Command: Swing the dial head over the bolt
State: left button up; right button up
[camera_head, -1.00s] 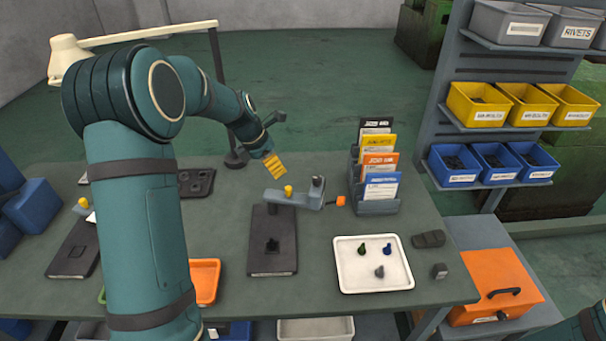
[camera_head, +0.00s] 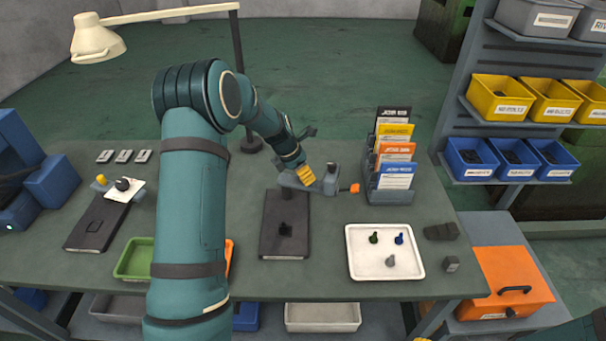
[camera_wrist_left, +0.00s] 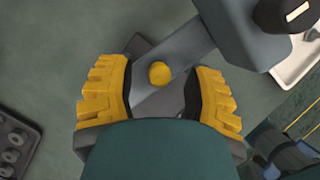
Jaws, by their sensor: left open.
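The dial head is a grey swing arm (camera_head: 325,187) behind a dark base plate (camera_head: 270,245), with a dark post at its right end and an orange tip. Its yellow knob (camera_wrist_left: 160,74) shows in the left wrist view but is hidden behind my fingers in the head view. My left gripper (camera_head: 305,176) is open over the knob; in the left wrist view its yellow fingers (camera_wrist_left: 157,90) stand on either side, with gaps. A small black block (camera_head: 286,230) sits on the base plate; I cannot make out a bolt there. My right gripper (camera_head: 512,312) barely shows at the bottom right.
A card rack (camera_head: 392,195) stands close to the right of the swing arm. A white tray (camera_head: 352,262) with small coloured pieces lies in front of it. A similar station (camera_head: 97,226) is at left. A lamp (camera_head: 95,42) rises behind my left arm.

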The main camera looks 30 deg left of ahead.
pick_arm(q)
jog(key=shift+w+d+f, duration=0.1)
jog(key=shift+w+f, duration=0.05)
jog(key=shift+f, duration=0.25)
grip_shut()
